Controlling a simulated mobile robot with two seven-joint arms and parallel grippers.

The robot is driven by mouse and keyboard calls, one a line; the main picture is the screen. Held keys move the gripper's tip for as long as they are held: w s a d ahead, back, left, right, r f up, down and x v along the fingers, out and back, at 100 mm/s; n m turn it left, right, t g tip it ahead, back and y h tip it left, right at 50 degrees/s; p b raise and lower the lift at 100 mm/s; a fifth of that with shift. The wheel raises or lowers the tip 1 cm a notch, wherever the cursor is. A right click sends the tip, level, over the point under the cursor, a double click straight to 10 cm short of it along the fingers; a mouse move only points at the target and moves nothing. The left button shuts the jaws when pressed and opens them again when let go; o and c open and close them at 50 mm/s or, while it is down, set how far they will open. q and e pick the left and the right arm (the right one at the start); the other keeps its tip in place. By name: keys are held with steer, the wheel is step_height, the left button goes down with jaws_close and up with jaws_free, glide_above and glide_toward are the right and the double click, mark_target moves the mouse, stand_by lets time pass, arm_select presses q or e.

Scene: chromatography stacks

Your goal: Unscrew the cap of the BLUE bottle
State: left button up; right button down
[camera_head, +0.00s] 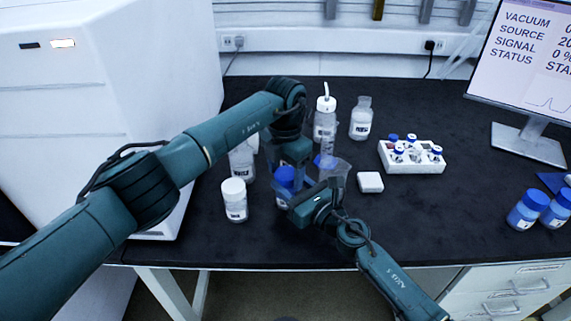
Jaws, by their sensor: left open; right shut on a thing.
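The blue bottle (282,200) stands on the dark bench near the middle, largely hidden by my two grippers. Its blue cap (284,174) shows just below my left gripper (292,168), which comes down from above. The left gripper is open around or just above the cap; I cannot tell whether it touches. My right gripper (293,208) reaches in low from the right and is shut on the blue bottle's body. The bottle looks upright.
A white-capped bottle (235,205) stands close at the left. A white vial rack (425,166) and two blue bottles are further right.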

arm_select(q)
steer(key=c, duration=1)
steer(key=shift+n, duration=1.7)
steer(key=o, duration=1.1)
steer(key=shift+r, duration=2.3)
arm_select(e)
steer(key=c, duration=0.7)
jaws_free()
steer(key=shift+o, duration=0.2)
steer(key=shift+s+d, duration=0.1)
